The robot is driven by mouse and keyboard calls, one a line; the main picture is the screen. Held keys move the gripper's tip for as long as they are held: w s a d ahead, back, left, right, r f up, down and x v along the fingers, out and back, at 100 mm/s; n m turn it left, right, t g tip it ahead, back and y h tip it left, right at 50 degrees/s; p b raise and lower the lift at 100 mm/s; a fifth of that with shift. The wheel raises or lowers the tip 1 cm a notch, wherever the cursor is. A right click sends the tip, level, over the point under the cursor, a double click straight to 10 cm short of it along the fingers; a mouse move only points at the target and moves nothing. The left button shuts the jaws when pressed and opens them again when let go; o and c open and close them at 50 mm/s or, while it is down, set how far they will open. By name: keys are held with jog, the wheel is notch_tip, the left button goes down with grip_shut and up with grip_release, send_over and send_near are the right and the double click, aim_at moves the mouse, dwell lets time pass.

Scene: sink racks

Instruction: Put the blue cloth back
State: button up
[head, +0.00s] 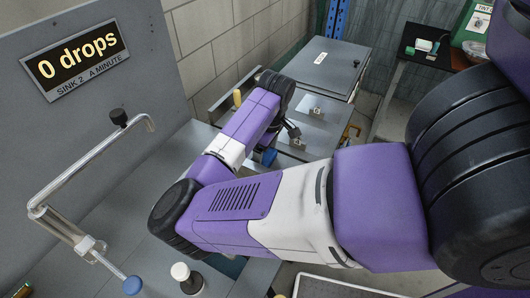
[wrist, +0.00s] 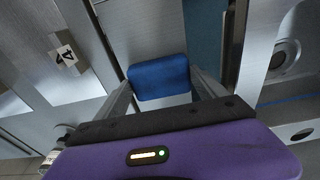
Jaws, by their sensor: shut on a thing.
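The blue cloth (wrist: 158,77) shows in the wrist view as a small, rounded blue pad between my two fingers. My gripper (wrist: 165,92) is shut on it, with one finger at its left and one at its right. In the head view my gripper (head: 290,132) is mostly hidden behind my own arm, over the grey metal units. A small blue patch (head: 268,157) shows just below it; it looks like the cloth, but it is partly covered.
A bent metal tap (head: 75,180) with a blue knob (head: 132,285) stands at the left. A grey lidded box (head: 325,66) lies beyond my gripper. A numbered tag (wrist: 64,57) sits on metal.

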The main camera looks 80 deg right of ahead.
aim_at(269, 158)
jog(key=shift+f, duration=0.15)
jog(key=o, duration=1.3)
jog(key=shift+c, duration=0.2)
notch_tip(269, 158, up, 12)
jog(key=s, duration=0.1)
jog(key=shift+s+a+p, duration=0.15)
jog(key=shift+s+p, duration=0.05)
jog(key=shift+p, duration=0.1)
